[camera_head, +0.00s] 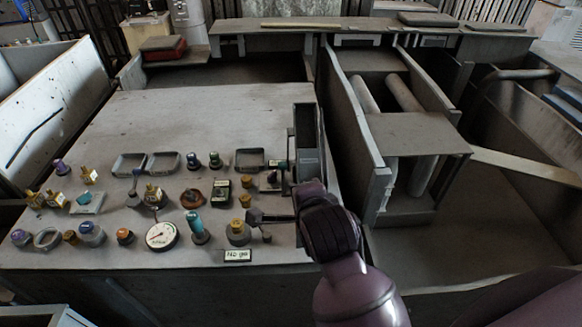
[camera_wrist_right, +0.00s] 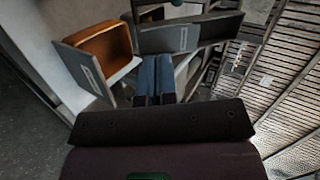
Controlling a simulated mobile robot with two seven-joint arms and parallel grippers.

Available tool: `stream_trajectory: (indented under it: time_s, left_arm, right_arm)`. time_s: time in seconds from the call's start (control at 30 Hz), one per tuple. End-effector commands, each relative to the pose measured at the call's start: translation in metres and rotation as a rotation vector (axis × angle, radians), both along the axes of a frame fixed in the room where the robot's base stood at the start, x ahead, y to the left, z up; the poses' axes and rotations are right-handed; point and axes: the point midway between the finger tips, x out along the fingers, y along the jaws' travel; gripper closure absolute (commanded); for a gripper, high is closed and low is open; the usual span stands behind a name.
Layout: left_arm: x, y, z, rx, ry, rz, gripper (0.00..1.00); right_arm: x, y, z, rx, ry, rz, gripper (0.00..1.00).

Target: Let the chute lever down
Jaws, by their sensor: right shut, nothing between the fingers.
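A grey upright chute-like housing (camera_head: 307,140) stands at the right end of the control panel (camera_head: 180,105) in the head view. A small part with a teal end (camera_head: 277,164) sits against its left side; I cannot tell whether this is the chute lever. My right arm reaches up from the bottom to just in front of the housing and hides part of it. In the wrist view my right gripper (camera_wrist_right: 155,78) is shut and empty, its fingers close to grey plates (camera_wrist_right: 190,36) and an orange-brown open box (camera_wrist_right: 104,50). My left gripper is not in view.
Several knobs, buttons and switches crowd the panel left of my right arm, with a round gauge (camera_head: 161,235) and a white label (camera_head: 238,255). Bare panel lies behind them. Metal troughs and a raised box (camera_head: 417,135) stand to the right.

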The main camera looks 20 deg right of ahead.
Motion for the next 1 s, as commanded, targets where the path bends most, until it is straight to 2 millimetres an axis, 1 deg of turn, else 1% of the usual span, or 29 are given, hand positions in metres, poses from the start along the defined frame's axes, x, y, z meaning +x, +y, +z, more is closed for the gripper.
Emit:
stream_trajectory:
  time_s: [0.07, 0.17, 0.33, 0.83, 1.0]
  left_arm:
    - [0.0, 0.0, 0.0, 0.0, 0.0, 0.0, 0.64]
    - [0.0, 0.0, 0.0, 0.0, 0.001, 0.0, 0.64]
    - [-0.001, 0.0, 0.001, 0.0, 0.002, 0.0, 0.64]
    - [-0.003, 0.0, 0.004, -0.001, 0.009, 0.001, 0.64]
    - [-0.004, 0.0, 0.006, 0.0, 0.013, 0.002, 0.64]
  right_arm:
    - [0.004, 0.003, 0.005, 0.032, -0.019, -0.019, 1.0]
    - [0.007, 0.005, 0.006, 0.05, -0.029, -0.03, 1.0]
    - [0.021, 0.003, -0.002, 0.049, -0.03, -0.029, 1.0]
    - [0.091, -0.005, -0.043, 0.047, -0.027, -0.029, 1.0]
    - [0.113, -0.008, -0.048, 0.048, -0.029, -0.03, 1.0]
